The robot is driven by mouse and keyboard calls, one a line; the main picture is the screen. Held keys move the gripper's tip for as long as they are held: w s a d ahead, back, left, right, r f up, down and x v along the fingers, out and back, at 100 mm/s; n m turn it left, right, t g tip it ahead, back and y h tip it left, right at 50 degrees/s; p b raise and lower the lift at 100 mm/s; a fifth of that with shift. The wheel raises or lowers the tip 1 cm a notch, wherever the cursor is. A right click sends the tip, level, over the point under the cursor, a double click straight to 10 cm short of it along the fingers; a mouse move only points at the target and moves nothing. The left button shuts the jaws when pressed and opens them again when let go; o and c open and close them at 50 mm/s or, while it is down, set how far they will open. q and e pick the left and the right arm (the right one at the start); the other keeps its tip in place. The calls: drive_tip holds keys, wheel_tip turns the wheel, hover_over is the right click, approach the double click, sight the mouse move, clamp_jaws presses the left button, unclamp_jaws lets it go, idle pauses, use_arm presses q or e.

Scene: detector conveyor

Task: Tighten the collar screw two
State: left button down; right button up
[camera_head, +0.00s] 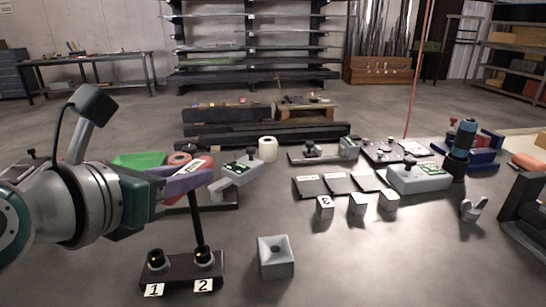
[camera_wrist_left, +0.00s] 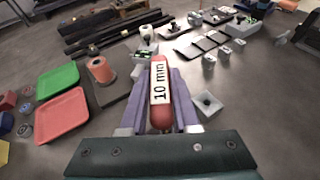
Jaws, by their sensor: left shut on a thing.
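My left gripper (camera_head: 198,172) has purple fingers and is shut on a red driver handle labelled "10 mm", which shows clearly between the fingers in the left wrist view (camera_wrist_left: 160,92). The driver's black shaft (camera_head: 196,215) runs down, slightly tilted, to the collar marked 2 (camera_head: 204,257). Its tip meets the top of that collar; whether it is seated in the screw cannot be told. The collar marked 1 (camera_head: 157,261) stands to the left on the same dark base (camera_head: 181,273). In the left wrist view the gripper hides the collars. My right gripper is not in view.
A grey block with a funnel-shaped hollow (camera_head: 276,258) stands right of the collar base. A green tray (camera_head: 140,159) and a white roll (camera_head: 267,149) lie behind. Small numbered blocks (camera_head: 325,207), dark plates and a grey device (camera_head: 418,178) stand to the right. The front right is clear.

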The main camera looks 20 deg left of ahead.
use_arm(q)
drive_tip(key=shift+f, duration=0.15)
drive_tip(key=shift+f+b, duration=0.95)
drive_tip(key=shift+f, duration=0.2)
drive_tip(key=c, duration=1.2)
unclamp_jaws()
clamp_jaws()
drive_tip(key=shift+m+h, duration=0.6)
drive_tip(key=shift+h, duration=0.1)
drive_tip(key=shift+m+h+b, duration=0.3)
drive_tip(key=shift+h+b, duration=0.1)
